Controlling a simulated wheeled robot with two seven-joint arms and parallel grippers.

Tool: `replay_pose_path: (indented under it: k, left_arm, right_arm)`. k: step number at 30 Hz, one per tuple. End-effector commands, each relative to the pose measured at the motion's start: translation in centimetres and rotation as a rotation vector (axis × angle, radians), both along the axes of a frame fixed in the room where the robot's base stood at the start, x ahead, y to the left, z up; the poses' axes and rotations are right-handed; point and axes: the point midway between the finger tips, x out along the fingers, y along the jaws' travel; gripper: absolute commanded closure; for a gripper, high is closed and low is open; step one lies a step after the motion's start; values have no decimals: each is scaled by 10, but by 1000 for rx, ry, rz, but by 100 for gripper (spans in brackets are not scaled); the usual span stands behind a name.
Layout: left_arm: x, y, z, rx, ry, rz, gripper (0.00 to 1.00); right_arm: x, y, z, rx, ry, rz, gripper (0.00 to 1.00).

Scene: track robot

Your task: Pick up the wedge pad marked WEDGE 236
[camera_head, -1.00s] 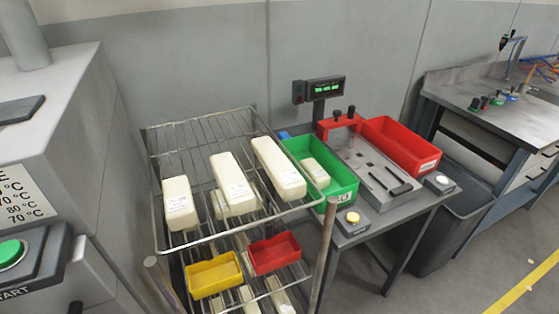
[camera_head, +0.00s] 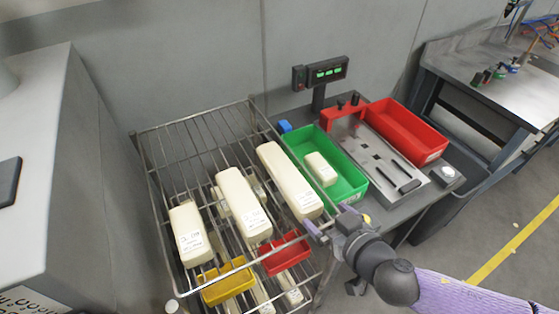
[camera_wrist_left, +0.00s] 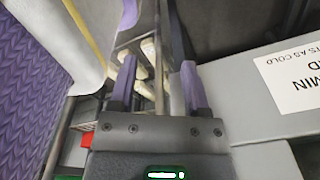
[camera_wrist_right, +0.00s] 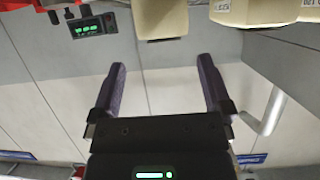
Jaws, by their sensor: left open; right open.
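Three long cream pads lie on the wire rack's top shelf in the head view: a left pad (camera_head: 189,232), a middle pad (camera_head: 241,203) and a right pad (camera_head: 287,180). Their labels are too small to read, so I cannot tell which is WEDGE 236. A shorter cream block (camera_head: 320,168) lies in the green bin. My right gripper (camera_head: 328,219) is open and empty by the front end of the right pad. Its wrist view shows the open fingers (camera_wrist_right: 162,65) below cream pads (camera_wrist_right: 160,18). My left gripper (camera_wrist_left: 158,64) is open, seen only in its wrist view.
The wire rack (camera_head: 167,156) has a lower level with more pads, a yellow bin (camera_head: 228,287) and a red bin (camera_head: 286,256). The green bin (camera_head: 352,187), a metal fixture (camera_head: 381,160) and a larger red bin (camera_head: 408,131) stand on the bench at right.

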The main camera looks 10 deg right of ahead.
Motion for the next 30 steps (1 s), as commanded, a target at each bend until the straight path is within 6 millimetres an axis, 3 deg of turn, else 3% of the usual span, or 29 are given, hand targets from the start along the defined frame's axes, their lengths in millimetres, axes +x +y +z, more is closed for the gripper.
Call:
replay_pose_path:
  k: [5,12,21,30]
  left_arm:
    - [-13,0,-2,1,25,-3,39]
    - [-13,1,-8,3,26,-7,39]
    - [-10,1,-8,2,19,-7,39]
    - [-9,1,-7,1,16,-6,39]
  right_arm:
    - [28,10,-12,0,-3,0,0]
    - [65,24,-35,-1,-4,0,0]
    - [74,27,-38,-1,0,0,0]
    - [73,27,-38,-1,1,0,64]
